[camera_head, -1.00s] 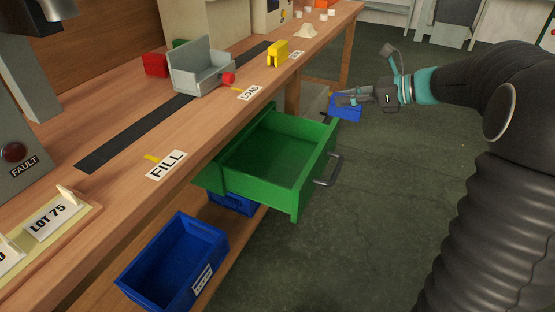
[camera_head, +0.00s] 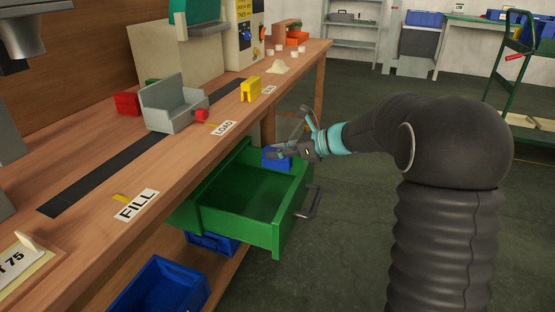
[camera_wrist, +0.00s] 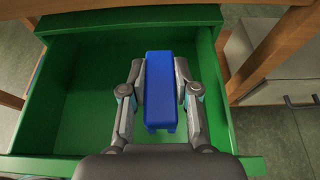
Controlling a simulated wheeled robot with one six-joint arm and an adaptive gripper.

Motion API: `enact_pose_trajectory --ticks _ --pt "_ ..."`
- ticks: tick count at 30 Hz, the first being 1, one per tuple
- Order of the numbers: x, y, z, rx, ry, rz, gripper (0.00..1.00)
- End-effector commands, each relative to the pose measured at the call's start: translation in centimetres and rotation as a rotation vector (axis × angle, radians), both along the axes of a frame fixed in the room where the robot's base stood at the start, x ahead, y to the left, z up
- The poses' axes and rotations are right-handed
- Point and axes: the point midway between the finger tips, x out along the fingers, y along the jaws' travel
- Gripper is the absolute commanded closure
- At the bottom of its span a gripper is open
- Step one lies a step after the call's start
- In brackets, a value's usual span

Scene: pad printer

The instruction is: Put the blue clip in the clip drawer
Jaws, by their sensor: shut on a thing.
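The blue clip (camera_wrist: 160,88) is held between the two fingers of my gripper (camera_wrist: 160,95). The green drawer (camera_head: 240,200) is pulled open under the workbench and looks empty inside. In the head view, my gripper (camera_head: 283,151) and the blue clip (camera_head: 277,158) are over the far end of the open drawer. In the wrist view the clip is above the drawer's floor (camera_wrist: 85,120), with drawer walls on both sides. The exact height above the floor is hard to tell. No label shows on the drawer.
The drawer's handle (camera_head: 308,203) sticks out into the aisle. A yellow clip (camera_head: 251,88), a grey fixture (camera_head: 172,105) and a red block (camera_head: 127,103) are on the bench (camera_head: 150,175). Blue bins (camera_head: 160,287) stand below. The floor to the right is free.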

Motion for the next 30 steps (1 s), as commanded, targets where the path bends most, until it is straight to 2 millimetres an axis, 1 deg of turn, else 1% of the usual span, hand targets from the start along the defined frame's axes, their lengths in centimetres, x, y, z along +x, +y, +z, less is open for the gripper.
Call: enact_pose_trajectory --ticks 1,4,12,26,29,30 --pt "0.0 0.0 -1.1 0.000 0.003 0.000 0.88" --pt "0.0 0.0 -2.1 0.000 0.002 0.001 0.88" --pt "0.0 0.0 -2.2 0.000 -0.001 0.000 0.88" --pt "0.0 0.0 -3.4 0.000 0.001 0.000 0.88" --pt "0.0 0.0 -3.4 0.000 0.001 0.000 0.88" --pt "0.0 0.0 -3.4 0.000 0.000 0.000 0.65"
